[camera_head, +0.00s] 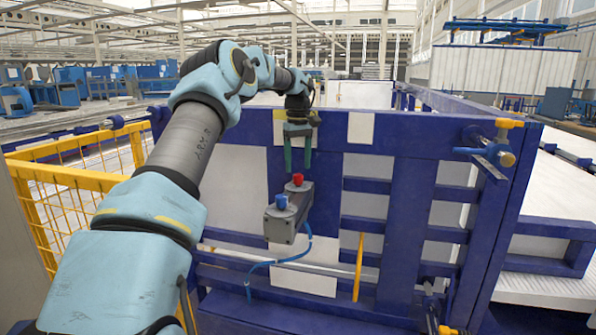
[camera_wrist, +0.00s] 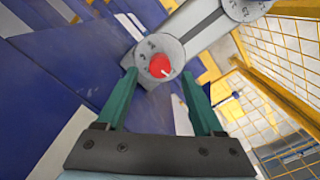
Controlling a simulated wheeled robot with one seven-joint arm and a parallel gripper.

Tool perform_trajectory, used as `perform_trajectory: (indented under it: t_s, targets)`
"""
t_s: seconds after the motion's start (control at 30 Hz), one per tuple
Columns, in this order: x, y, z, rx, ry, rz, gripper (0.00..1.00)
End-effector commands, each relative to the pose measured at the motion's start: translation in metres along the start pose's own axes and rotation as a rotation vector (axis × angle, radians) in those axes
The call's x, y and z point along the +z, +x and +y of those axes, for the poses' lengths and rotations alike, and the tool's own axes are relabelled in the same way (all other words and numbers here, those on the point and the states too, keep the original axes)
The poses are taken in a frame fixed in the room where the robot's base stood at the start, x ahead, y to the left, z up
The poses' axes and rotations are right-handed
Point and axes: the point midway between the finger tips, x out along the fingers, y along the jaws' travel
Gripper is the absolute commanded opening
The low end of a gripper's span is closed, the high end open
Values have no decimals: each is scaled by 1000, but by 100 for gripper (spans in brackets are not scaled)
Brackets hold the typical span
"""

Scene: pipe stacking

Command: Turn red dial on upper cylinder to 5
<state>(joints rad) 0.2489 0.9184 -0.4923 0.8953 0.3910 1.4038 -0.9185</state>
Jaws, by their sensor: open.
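The red dial (camera_head: 298,179) sits on top of the grey control box, on its upper cylinder. In the wrist view the red dial (camera_wrist: 160,66) has a white pointer mark and stands in a round grey face with numbers around it. The numbers are too small to read surely. My gripper (camera_head: 297,170) is above the red dial, fingers pointing down. In the wrist view my gripper (camera_wrist: 160,75) is open, with one green finger on each side of the dial face. I cannot tell whether the fingers touch it.
A blue dial (camera_head: 281,202) sits on the nearer end of the grey box (camera_head: 287,228). A blue hose (camera_head: 272,263) hangs from the box. The blue frame panel (camera_head: 405,210) stands right behind it. A yellow fence (camera_head: 80,200) is at the left.

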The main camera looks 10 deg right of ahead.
Motion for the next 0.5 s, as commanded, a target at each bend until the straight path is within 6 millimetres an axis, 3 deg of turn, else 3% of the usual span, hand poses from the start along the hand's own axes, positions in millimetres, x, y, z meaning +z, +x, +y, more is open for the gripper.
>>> perform_trajectory:
  t_s: [0.2, 0.5]
  targets:
    - [0, 26, 0, -2, 1, -2, 69]
    - [0, 35, 0, 1, 0, 0, 69]
